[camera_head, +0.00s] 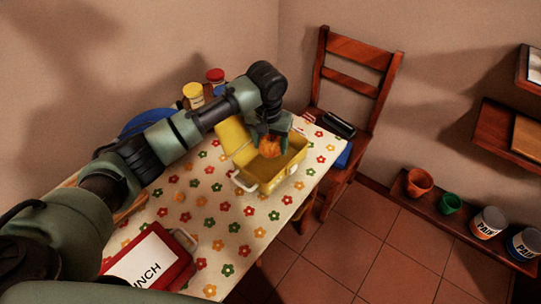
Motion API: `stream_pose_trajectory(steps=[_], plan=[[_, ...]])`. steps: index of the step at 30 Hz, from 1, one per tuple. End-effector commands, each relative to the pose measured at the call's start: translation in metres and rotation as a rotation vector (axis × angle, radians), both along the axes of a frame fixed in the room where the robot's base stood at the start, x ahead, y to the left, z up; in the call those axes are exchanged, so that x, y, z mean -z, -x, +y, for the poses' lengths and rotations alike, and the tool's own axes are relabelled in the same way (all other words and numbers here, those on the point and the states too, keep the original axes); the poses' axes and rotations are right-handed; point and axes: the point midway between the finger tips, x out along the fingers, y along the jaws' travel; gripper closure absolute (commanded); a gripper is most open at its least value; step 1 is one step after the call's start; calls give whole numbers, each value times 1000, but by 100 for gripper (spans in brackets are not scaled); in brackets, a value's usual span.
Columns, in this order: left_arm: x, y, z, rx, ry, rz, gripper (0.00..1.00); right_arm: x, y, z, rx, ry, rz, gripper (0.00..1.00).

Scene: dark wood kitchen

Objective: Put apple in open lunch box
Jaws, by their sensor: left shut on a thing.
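The orange-red apple (269,148) is in my left gripper (268,139), which points down and is shut on it. Gripper and apple are over the open yellow lunch box (265,176). The apple shows at the level of the box's opening; I cannot tell whether it touches the inside. The lunch box lid (232,136) stands raised on the left side, and a white handle (243,183) is at the front. My left arm hides part of the table behind it. My right gripper is not in view.
A red lunch box (160,262) lies on the flowered tablecloth (225,225) at the near left. Jars (194,93) and a blue plate (145,122) are at the back. A wooden chair (352,80) stands behind the table. The tablecloth in front of the yellow box is clear.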

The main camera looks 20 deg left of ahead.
Motion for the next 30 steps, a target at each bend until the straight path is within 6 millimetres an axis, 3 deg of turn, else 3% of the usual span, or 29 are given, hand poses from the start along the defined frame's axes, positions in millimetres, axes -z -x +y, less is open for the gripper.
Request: stream_pose_trajectory(steps=[13,26,27,30], plan=[[52,0,0,1,0,0,85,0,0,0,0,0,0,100],[59,0,-1,0,1,-1,85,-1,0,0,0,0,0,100],[59,0,0,0,1,-1,29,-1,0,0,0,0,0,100],[58,0,0,0,1,-1,29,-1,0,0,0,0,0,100]])
